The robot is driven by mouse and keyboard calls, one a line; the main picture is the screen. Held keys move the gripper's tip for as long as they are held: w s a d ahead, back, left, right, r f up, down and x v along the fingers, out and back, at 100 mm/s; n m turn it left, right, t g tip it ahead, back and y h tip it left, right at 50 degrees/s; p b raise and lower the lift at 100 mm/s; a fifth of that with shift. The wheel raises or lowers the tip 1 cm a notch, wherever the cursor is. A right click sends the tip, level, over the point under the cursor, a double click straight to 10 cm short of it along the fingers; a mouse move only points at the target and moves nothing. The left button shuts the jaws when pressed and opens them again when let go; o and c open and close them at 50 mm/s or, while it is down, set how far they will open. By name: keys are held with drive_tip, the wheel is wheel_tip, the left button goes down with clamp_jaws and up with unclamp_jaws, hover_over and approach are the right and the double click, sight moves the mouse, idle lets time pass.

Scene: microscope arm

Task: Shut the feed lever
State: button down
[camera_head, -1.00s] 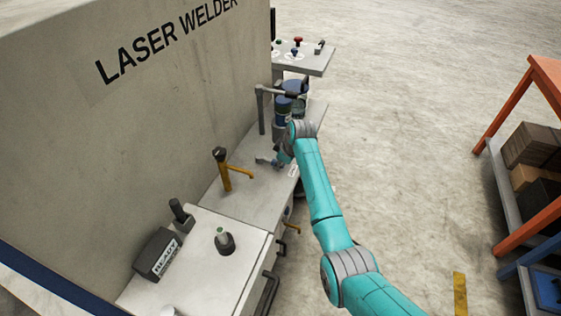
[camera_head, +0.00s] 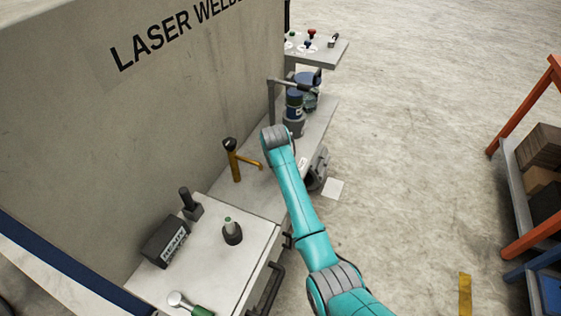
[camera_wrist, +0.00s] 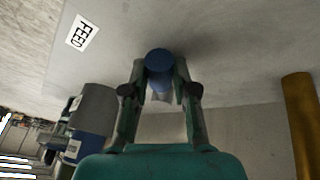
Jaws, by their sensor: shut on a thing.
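The feed lever's blue round knob (camera_wrist: 160,64) shows in the wrist view between the two fingertips of my gripper (camera_wrist: 160,85). My gripper is shut on it. A pale stub below the knob shows between the fingers; the rest of the lever is hidden. The white FEED label (camera_wrist: 82,33) lies on the grey bench top, upper left in the wrist view. It is partly visible beside my arm in the head view (camera_head: 303,162). In the head view my own arm hides the knob and my gripper, so the lever's angle cannot be told.
A yellow post with a side arm (camera_head: 233,160) stands on the bench left of my arm. A blue and grey cylinder (camera_head: 294,112) stands behind. The tall LASER WELDER cabinet (camera_head: 200,100) walls the left side. An orange shelf (camera_head: 522,125) is at right; floor between is open.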

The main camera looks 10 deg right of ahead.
drive_tip(key=shift+a, duration=0.2)
idle(0.4)
drive_tip(key=c, duration=0.9)
unclamp_jaws()
drive_tip(key=shift+r, duration=0.1)
drive_tip(key=v, duration=1.2)
drive_tip(key=shift+a, duration=0.15)
